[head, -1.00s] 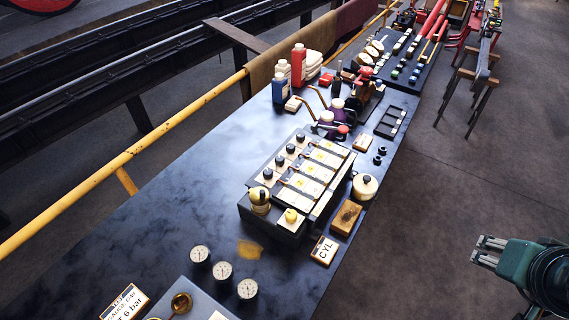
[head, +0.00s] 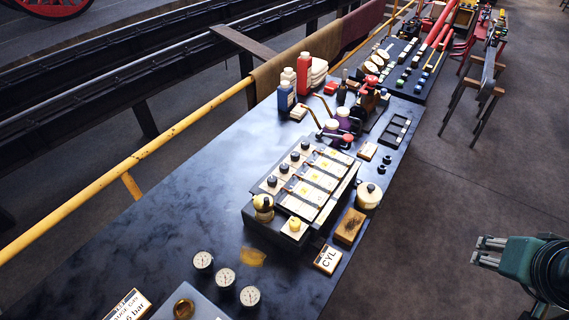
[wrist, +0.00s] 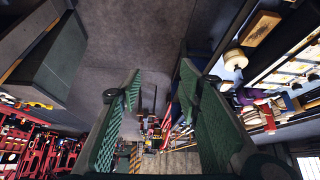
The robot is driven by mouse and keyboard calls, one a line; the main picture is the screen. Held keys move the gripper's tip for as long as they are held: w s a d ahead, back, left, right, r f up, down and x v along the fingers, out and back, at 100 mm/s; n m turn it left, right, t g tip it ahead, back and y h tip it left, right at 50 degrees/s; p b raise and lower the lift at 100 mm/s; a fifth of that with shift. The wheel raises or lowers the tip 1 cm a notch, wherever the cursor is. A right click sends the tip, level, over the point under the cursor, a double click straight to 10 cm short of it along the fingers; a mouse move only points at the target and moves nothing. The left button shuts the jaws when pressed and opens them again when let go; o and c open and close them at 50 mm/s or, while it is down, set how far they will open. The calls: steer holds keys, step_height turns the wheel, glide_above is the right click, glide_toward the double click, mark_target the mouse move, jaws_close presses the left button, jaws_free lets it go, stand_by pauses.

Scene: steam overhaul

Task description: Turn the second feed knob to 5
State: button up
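A dark box with cream label plates (head: 313,180) stands on the bench. A row of several black feed knobs runs along its left side: one at the near end (head: 272,181), one behind it (head: 284,168), and others farther back. The numbers on their scales are too small to read. A yellow knob (head: 295,225) and a black-and-cream round fitting (head: 263,203) are at the near end. My gripper (head: 484,251) is right of the bench over the floor, well apart from the box. In the wrist view its green pads (wrist: 157,110) stand apart with nothing between them.
A CYL card (head: 327,259), a wooden-backed brush (head: 350,226) and a cream round pot (head: 367,195) line the box's right side. Three gauges (head: 225,277) lie nearer. Bottles (head: 304,74) stand behind. Bare bench lies left of the box.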

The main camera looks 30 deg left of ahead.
steer(key=w+a+r+n+g+y+p, duration=0.15)
steer(key=w+a+r+n, duration=0.3)
steer(key=w+a, duration=0.55)
steer(key=n+g+h+p, duration=0.2)
steer(key=n+g+p, duration=0.4)
steer(key=n, duration=0.9)
glide_above(285, 166)
steer(key=p, duration=0.1)
steer(key=shift+m+t, duration=0.25)
steer(key=shift+t, duration=0.1)
step_height(285, 166, down, 12)
steer(key=shift+f, duration=0.25)
steer(key=shift+a+f, duration=0.1)
steer(key=shift+f, duration=0.15)
steer(key=shift+f+p, duration=0.35)
steer(key=shift+f, duration=3.4)
